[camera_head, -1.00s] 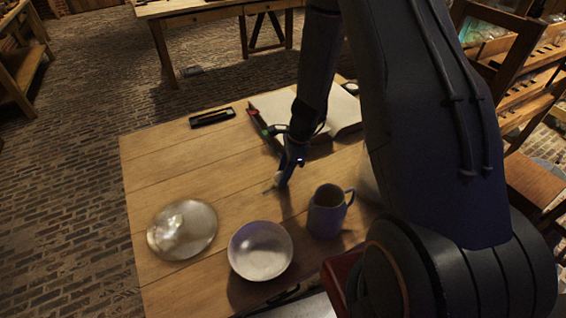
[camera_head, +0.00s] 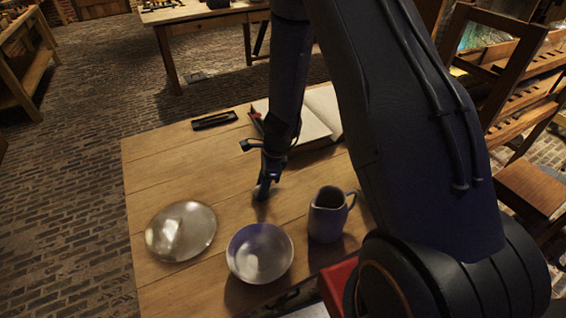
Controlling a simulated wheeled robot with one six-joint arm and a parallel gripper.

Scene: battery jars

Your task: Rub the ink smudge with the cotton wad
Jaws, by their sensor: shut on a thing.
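My gripper (camera_head: 263,191) points down at the middle of the wooden table, behind the bowl and left of the jug. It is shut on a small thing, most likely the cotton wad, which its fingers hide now. The fingertips are at or just above the tabletop; I cannot tell whether they touch. A dark patch lies on the wood just below the tips. I cannot tell whether it is the ink smudge or the gripper's shadow.
A dark pen case (camera_head: 214,120) and an open book (camera_head: 318,112) lie at the back. The table's left part (camera_head: 165,174) is clear.

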